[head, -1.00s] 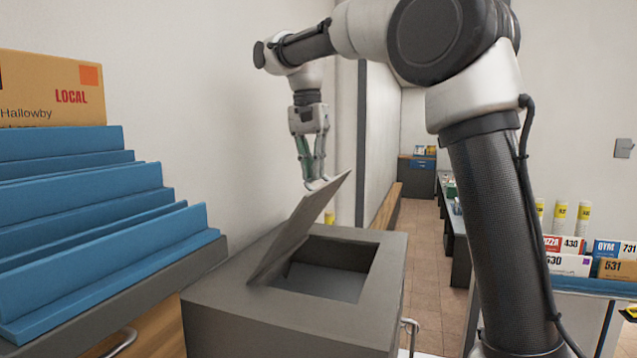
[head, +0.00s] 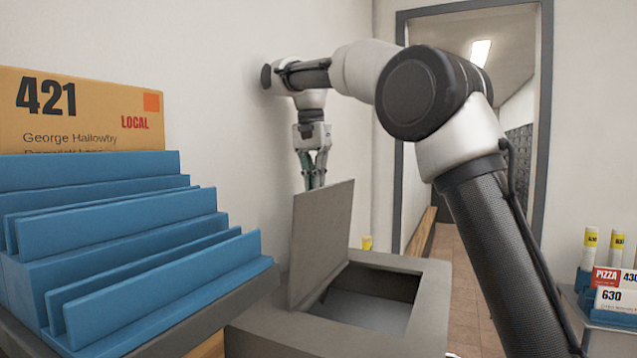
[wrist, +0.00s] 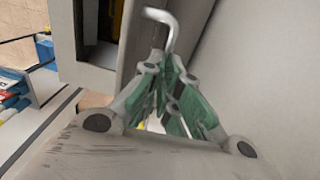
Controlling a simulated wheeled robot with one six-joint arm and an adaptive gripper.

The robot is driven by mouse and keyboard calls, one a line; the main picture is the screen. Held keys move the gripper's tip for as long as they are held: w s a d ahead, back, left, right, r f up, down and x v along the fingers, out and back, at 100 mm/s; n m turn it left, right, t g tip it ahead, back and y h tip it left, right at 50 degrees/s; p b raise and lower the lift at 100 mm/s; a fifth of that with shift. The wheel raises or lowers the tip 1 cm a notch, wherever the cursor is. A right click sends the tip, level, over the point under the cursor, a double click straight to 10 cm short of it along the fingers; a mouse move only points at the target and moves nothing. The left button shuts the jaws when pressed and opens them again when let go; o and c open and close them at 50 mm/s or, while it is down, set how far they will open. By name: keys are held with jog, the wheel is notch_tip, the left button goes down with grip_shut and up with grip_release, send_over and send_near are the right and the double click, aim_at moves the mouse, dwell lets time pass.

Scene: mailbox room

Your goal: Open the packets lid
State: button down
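The grey lid (head: 318,235) of the packets box (head: 270,330) stands raised and steep, hinged at the left side of the opening. The dark opening (head: 375,300) shows beside it. My gripper (head: 314,185) is at the lid's top edge, pointing down, its tips partly hidden behind the lid. I cannot tell whether the tips touch the lid.
A blue stepped rack (head: 130,240) with an orange 421 card (head: 80,110) stands at the left. The wall is close behind my gripper. A doorway (head: 470,130) is behind my arm. A blue holder with cards (head: 612,290) is at the right.

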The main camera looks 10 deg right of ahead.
jog(key=shift+s+a+f+g, duration=0.1)
jog(key=shift+f+g, duration=0.05)
jog(key=shift+f, duration=0.45)
jog(key=shift+s+a+f+g, duration=0.1)
jog(key=shift+f+g, duration=0.05)
jog(key=shift+f, duration=0.4)
jog(key=c, duration=1.8)
grip_release()
jog(key=shift+o, duration=1.4)
jog(key=shift+w+f, duration=0.1)
jog(key=shift+w, duration=0.1)
notch_tip(320, 180, up, 8)
jog(key=shift+w+a+f, duration=0.2)
jog(key=shift+w+a, duration=0.05)
jog(key=shift+s, duration=0.1)
